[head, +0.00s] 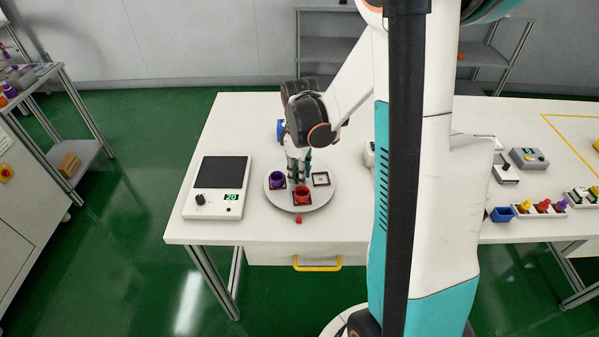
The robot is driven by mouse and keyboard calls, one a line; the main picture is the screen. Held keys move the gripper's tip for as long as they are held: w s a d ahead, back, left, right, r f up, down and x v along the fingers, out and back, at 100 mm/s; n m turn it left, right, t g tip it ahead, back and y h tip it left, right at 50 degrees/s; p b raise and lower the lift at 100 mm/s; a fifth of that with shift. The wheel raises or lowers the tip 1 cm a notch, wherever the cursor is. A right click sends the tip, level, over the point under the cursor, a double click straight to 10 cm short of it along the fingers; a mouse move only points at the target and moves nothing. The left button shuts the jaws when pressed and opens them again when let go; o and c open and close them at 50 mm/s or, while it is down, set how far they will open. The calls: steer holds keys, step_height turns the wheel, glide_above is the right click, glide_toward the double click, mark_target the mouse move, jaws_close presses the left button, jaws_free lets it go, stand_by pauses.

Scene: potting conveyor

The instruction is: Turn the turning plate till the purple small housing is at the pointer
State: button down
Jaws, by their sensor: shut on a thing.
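The round pale turning plate (328,196) lies on the white table. The purple small housing (277,179) sits in a dark square nest at its left. A red housing (302,195) sits in a nest at the plate's front, nearest the red pointer (298,219), which is on the table just off the front rim. A nest with a pale inside (320,179) at the right holds no housing that I can see. My gripper (298,177) points down over the plate's middle, shut on some part of the plate there; its fingers hide what they grip and part of the plate's back.
A scale-like device (219,186) with a dark top and green display stands left of the plate. Right of my arm are a blue container (502,214), a rack of coloured parts (544,207) and a grey device (528,158). A yellow drawer handle (317,264) is below the table edge.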

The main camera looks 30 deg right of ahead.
steer(key=shift+n, duration=7.7)
steer(key=shift+w+n, duration=0.1)
steer(key=shift+n, duration=0.5)
steer(key=c, duration=1.7)
jaws_free()
